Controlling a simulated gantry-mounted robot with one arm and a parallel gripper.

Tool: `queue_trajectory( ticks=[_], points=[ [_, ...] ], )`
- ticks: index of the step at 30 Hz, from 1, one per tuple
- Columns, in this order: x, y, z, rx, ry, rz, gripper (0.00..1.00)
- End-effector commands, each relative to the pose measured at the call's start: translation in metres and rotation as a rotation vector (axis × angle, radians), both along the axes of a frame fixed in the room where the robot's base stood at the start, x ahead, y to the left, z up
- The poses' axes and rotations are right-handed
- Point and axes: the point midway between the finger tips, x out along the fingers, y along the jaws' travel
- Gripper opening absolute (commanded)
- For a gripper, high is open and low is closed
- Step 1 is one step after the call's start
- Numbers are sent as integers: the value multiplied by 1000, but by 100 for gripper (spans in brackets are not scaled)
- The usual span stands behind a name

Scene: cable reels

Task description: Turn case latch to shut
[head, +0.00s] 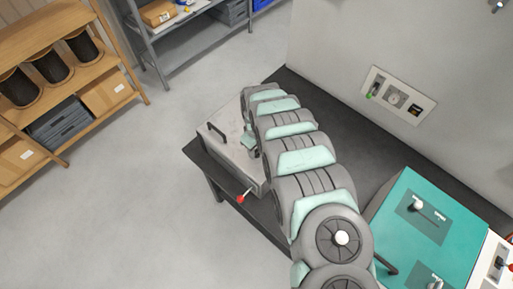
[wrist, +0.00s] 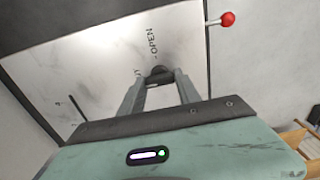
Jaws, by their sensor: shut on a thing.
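The grey metal case (head: 228,148) stands on a dark bench at the centre left of the head view. Its scuffed light face (wrist: 90,75) fills the upper left of the wrist view. My gripper (wrist: 158,88) is at this face, its two fingers shut on the small dark latch knob (wrist: 159,72). The word "OPEN" is printed beyond the knob, and part of another word shows to its left. Most of the latch is hidden between the fingers, so its exact angle cannot be told. In the head view my gripper (head: 249,141) is partly covered by my arm.
A red-tipped lever (head: 241,198) sticks out at the case's near side; it also shows in the wrist view (wrist: 227,19). A teal box (head: 430,225) with sliders stands right of my arm. A wall panel (head: 398,96) is behind. Shelves line the left; the floor between is clear.

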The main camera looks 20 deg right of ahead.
Motion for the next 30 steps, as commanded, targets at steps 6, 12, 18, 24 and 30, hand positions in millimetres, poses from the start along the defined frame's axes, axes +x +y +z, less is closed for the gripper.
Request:
queue_trajectory(
  ticks=[6,12,18,24,30],
  points=[
    [0,0,0,0,-1,11,0],
    [0,0,0,0,0,11,0],
    [0,0,0,0,-1,10,52],
    [0,0,0,0,-1,10,61],
    [0,0,1,0,0,10,61]
  ],
)
